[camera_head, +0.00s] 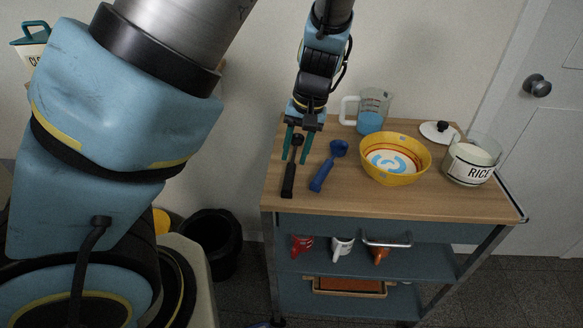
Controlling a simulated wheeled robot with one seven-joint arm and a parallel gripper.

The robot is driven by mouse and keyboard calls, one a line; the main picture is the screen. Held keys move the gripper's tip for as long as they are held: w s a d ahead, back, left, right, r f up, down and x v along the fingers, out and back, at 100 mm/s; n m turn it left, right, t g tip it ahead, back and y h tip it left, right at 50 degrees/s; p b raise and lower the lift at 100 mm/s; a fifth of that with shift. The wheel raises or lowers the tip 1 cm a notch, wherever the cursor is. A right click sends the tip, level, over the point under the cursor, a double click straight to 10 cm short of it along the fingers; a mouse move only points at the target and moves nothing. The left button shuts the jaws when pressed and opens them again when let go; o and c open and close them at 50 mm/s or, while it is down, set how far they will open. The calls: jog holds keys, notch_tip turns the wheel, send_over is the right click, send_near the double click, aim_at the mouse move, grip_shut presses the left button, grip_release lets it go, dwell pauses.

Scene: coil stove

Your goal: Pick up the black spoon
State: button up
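The black spoon (289,178) lies on the wooden cart top near its left edge, its handle toward the front. My gripper (296,153) points down over the far end of the spoon, with its two teal fingers apart on either side of it. The spoon's head shows between the fingers. I cannot tell whether the fingers touch the spoon or how high they are above the wood.
A blue scoop (328,166) lies close to the right of the spoon. A measuring cup (371,110), a yellow bowl (424,160), a white lid (440,131) and a rice jar (473,158) stand farther right. The cart top (350,200) is clear along its front.

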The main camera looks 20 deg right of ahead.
aim_at(292, 168)
jog(key=f, duration=0.3)
jog(key=f+p, duration=0.1)
jog(key=shift+w+a+f, duration=0.2)
jog(key=shift+a+f, duration=0.2)
jog(key=shift+c, duration=0.2)
grip_shut()
dwell(0.9)
